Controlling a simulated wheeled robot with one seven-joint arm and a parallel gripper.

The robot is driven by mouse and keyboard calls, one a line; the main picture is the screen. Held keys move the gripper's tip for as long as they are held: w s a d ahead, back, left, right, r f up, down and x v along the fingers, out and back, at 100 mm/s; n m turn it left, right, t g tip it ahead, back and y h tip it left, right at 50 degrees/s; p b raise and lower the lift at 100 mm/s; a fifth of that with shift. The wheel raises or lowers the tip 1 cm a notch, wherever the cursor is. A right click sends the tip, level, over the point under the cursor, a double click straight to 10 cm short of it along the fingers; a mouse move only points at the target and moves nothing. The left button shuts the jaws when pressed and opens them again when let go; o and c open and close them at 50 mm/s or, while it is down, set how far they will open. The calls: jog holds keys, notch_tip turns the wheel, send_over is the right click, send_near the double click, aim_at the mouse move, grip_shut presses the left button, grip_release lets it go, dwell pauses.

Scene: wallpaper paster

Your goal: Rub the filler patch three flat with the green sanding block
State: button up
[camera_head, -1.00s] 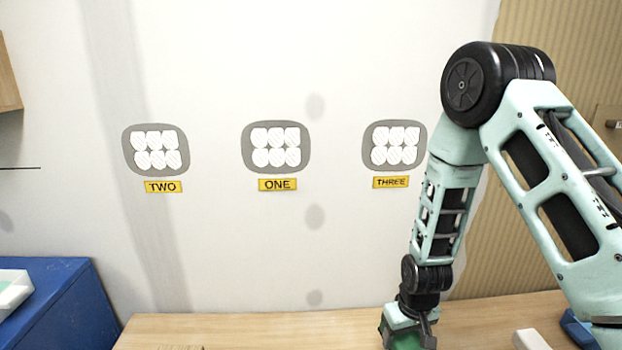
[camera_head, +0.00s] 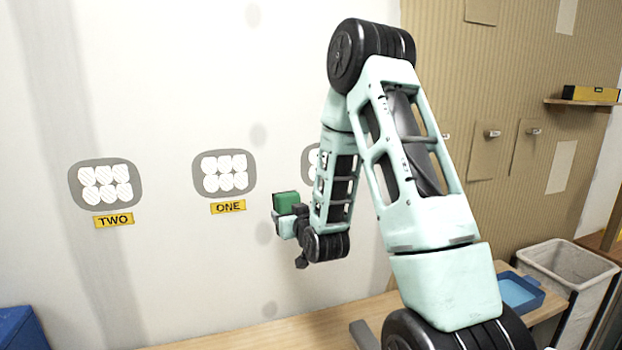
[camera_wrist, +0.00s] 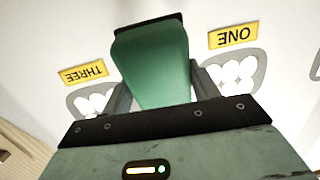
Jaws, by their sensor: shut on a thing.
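My gripper (camera_head: 287,222) is shut on the green sanding block (camera_head: 286,202) and holds it up near the wall, between patch one and patch three and a little below them. In the wrist view the block (camera_wrist: 152,65) sits between the fingers, apart from both patches. Filler patch three (camera_head: 309,165) is a grey rounded plate with white blobs, mostly hidden behind my arm in the head view. It shows partly in the wrist view (camera_wrist: 80,101), beside its yellow THREE label (camera_wrist: 85,73).
Patch one (camera_head: 224,174) and patch two (camera_head: 106,186), each labelled, are on the wall to the left. A wooden bench (camera_head: 255,333) runs below. A blue tray (camera_head: 520,292) and a pale bin (camera_head: 568,268) stand at the right. A blue box (camera_head: 20,330) is at lower left.

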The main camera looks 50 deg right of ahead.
aim_at(313, 164)
jog(key=s+d+r+m+t+h, duration=0.1)
jog(key=s+d+r+h, duration=0.2)
jog(key=r, duration=0.6)
jog(key=shift+s+d+r+t, duration=0.15)
jog(key=shift+s+d+t, duration=0.15)
jog(key=shift+s+d, duration=0.3)
jog(key=shift+w, duration=0.1)
jog(key=shift+f+b+x, duration=0.2)
jog(key=shift+b+x, duration=0.15)
jog(key=shift+x, duration=1.25)
jog(key=shift+f+b+x, duration=0.15)
jog(key=shift+b+x, duration=0.15)
jog(key=shift+x, duration=1.35)
jog(key=shift+x, duration=1.3)
jog(key=shift+f, duration=0.2)
jog(key=shift+s+d, duration=0.5)
jog(key=shift+d, duration=0.3)
jog(key=shift+s+d, duration=0.5)
jog(key=shift+d, duration=0.3)
jog(key=shift+s+d, duration=0.15)
jog(key=shift+s, duration=0.05)
jog(key=shift+s+d, duration=0.35)
jog(key=shift+d, duration=0.3)
jog(key=shift+s+d, duration=0.4)
jog(key=shift+d, duration=0.2)
